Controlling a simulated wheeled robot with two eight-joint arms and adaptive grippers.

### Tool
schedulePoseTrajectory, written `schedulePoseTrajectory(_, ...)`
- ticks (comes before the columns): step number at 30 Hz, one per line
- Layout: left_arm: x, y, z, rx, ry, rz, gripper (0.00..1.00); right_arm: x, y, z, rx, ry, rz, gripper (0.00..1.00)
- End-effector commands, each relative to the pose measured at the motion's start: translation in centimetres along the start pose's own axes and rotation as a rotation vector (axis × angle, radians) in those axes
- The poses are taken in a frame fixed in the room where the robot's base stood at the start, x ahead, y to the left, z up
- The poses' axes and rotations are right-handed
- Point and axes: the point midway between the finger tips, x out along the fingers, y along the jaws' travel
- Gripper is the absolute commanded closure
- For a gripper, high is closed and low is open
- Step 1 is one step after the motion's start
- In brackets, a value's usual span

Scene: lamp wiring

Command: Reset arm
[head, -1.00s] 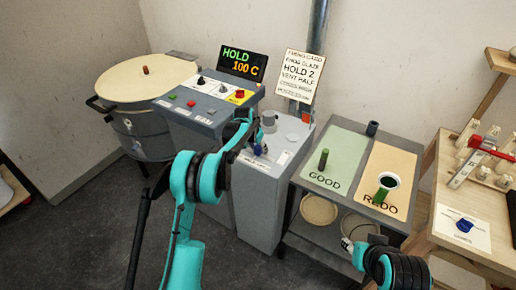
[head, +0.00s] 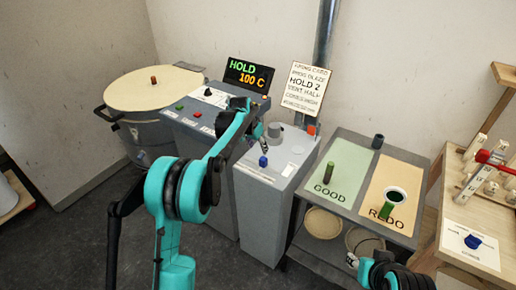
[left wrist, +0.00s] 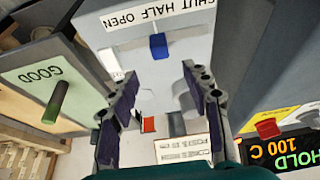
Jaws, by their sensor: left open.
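My left gripper (head: 264,143) hangs above the grey vent box (head: 252,205), close to its blue knob (head: 263,161). In the left wrist view its two fingers (left wrist: 158,92) are spread with nothing between them. The blue knob (left wrist: 158,46) shows beyond the fingertips, apart from them, beside the word HALF on a "SHUT HALF OPEN" label (left wrist: 160,16). My right arm shows only in part at the lower right of the head view; a small grey end (head: 352,260) may be its gripper, too small to read.
The kiln (head: 150,88) and its panel, reading HOLD 100 C (head: 248,76), stand to the left. A firing card (head: 307,88) is behind. The GOOD (head: 340,165) and REDO (head: 402,170) mats lie on a cart to the right. A wooden bench (head: 450,215) is at far right.

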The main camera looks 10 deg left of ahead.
Motion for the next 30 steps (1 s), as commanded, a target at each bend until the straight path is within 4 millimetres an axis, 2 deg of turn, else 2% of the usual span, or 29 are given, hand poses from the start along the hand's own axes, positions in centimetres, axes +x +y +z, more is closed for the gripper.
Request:
schedulePoseTrajectory(9, -0.3, 0.1, 0.1, -0.002, 0.001, -0.001, 0.52, 0.0, 0.0, 0.0, 0.0, 0.0, 0.0, 0.6)
schedulePoseTrajectory(11, -1.1, 0.4, 0.3, -0.007, 0.004, -0.005, 0.52, 0.0, 0.0, 0.0, 0.0, 0.0, 0.0, 0.6)
schedulePoseTrajectory(14, -3.7, 1.3, 1.3, -0.023, 0.014, -0.017, 0.52, 0.0, 0.0, 0.0, 0.0, 0.0, 0.0, 0.6)
schedulePoseTrajectory(17, -7.4, 2.7, 3.2, -0.051, 0.03, -0.035, 0.52, 0.0, 0.0, 0.0, 0.0, 0.0, 0.0, 0.6)
schedulePoseTrajectory(21, -12.4, 5.0, 7.0, -0.097, 0.058, -0.064, 0.52, 0.0, 0.0, 0.0, 0.0, 0.0, 0.0, 0.6)
schedulePoseTrajectory(27, -17.5, 8.4, 14.0, -0.159, 0.102, -0.101, 0.52, 0.0, 0.0, 0.0, 0.0, 0.0, 0.0, 0.6)
schedulePoseTrajectory(30, -19.1, 10.0, 17.9, -0.19, 0.126, -0.119, 0.52, 0.0, 0.0, 0.0, 0.0, 0.0, 0.0, 0.6)
